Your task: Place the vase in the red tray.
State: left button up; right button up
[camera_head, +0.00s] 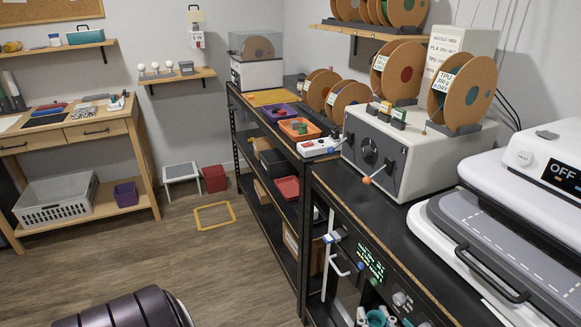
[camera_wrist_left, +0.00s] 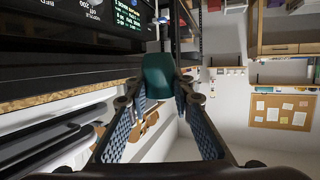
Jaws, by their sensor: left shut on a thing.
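The vase (camera_wrist_left: 158,75) is teal and sits between the fingertips of my left gripper (camera_wrist_left: 162,92) in the left wrist view. The gripper is shut on it. In the head view a small teal part of the vase (camera_head: 375,318) shows at the bottom edge, below the panel with green text, with pale parts of my left gripper (camera_head: 374,314) around it; most is cut off. The red tray (camera_head: 287,189) lies on the middle level of the black shelf unit. Its inside is mostly hidden. My right gripper is not in view.
The black shelf unit (camera_head: 262,127) also holds a purple tray (camera_head: 281,113) and an orange tray (camera_head: 300,129) on top. A red bin (camera_head: 214,178) stands on the floor. A cabinet with a green display (camera_head: 370,264) is close to my gripper.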

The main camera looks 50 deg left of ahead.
aim_at(292, 190)
jog(key=j+z, duration=0.25)
jog(key=j, duration=0.9)
jog(key=j+z, duration=0.3)
jog(key=j, duration=0.85)
jog(key=j+u, duration=0.1)
jog(key=j, duration=0.7)
jog(key=i+j, duration=0.1)
jog(key=j, duration=0.7)
jog(key=u, duration=0.05)
